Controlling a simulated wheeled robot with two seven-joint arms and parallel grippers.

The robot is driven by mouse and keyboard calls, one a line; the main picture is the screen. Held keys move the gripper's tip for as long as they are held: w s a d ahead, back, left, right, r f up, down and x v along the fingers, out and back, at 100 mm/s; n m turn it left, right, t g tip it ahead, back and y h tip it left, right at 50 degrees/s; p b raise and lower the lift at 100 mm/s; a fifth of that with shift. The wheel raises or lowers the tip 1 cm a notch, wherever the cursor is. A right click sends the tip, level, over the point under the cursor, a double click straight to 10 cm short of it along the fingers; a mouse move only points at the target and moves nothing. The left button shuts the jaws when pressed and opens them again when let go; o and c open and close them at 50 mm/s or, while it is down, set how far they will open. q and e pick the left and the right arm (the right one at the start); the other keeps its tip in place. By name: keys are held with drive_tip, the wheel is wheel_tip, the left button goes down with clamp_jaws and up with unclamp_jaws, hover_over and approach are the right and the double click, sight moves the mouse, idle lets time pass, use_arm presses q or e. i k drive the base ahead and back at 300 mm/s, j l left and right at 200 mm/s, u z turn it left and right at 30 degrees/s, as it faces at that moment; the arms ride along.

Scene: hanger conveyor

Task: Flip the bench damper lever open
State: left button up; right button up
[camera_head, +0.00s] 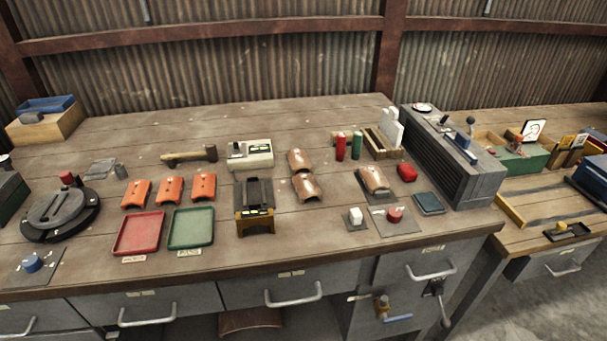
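No part labelled as the damper lever can be read. A dark lever (441,302) on a plate is on the bench's front, at the right end below the drawer; its arm hangs downward. Left of it on the same cabinet front is a brass-coloured fitting (381,306) with a blue handle (398,318). A small ball-topped lever (470,125) stands upright on the grey ribbed box (485,185) on the bench's right. I cannot tell which of these is the damper lever. Neither of my grippers is in view.
The wooden bench (100,265) holds a red tray (138,233), a green tray (190,228), orange tiles (170,190), a hammer (190,155) and a round black device (58,212). Drawer handles (293,295) project from the front. A second bench (540,215) stands at right.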

sight(443, 311)
drive_tip(key=z, duration=1.15)
